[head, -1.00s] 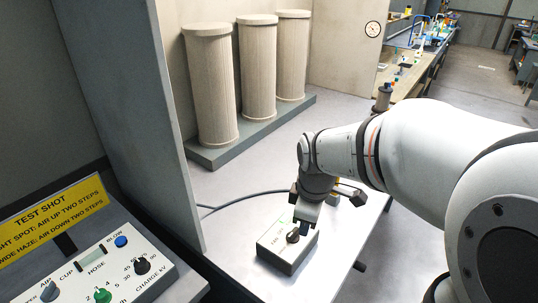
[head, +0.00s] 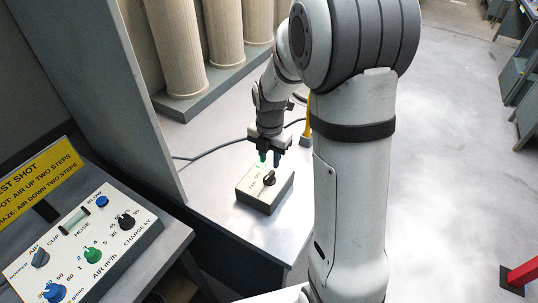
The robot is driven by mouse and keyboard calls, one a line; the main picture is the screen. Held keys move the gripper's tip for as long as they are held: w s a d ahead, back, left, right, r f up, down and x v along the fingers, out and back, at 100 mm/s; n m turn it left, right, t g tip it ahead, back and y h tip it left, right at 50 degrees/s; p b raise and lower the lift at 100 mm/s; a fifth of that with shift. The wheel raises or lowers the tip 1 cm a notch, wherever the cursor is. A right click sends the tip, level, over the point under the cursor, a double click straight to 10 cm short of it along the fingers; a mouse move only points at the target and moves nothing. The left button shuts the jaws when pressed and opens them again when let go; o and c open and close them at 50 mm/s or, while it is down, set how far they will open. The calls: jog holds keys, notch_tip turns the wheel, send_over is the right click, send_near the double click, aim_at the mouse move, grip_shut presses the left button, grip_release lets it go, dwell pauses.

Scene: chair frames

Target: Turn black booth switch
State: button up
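The black booth switch (head: 269,179) is a small dark knob on top of a pale control box (head: 262,192), which stands on the grey bench. A small green glow shows on the box top, left of the knob and partly behind the gripper. My gripper (head: 270,159) points down just above and behind the knob, with its two dark fingers apart. A gap seems to show between the fingertips and the knob, though contact is hard to judge from this angle. The lettering on the box is too small to read.
A sloped panel (head: 72,262) with blue, green, black and grey knobs is at the lower left, under a yellow TEST SHOT sign (head: 38,182). A grey partition (head: 120,100) stands between it and the bench. Tall ribbed cylinders (head: 176,45) stand behind. A cable lies on the bench.

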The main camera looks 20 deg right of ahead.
aim_at(270, 174)
notch_tip(270, 174, down, 7)
jog(key=b, duration=0.4)
jog(key=shift+r+b, duration=0.1)
jog(key=shift+b, duration=0.2)
jog(key=shift+r, duration=0.15)
jog(key=c, duration=0.6)
jog(key=m, duration=0.5)
jog(key=shift+m, duration=0.3)
jog(key=m, duration=0.4)
jog(key=shift+m, duration=0.3)
jog(key=m, duration=0.7)
jog(key=o, duration=0.3)
jog(key=shift+m, duration=0.3)
jog(key=o, duration=0.5)
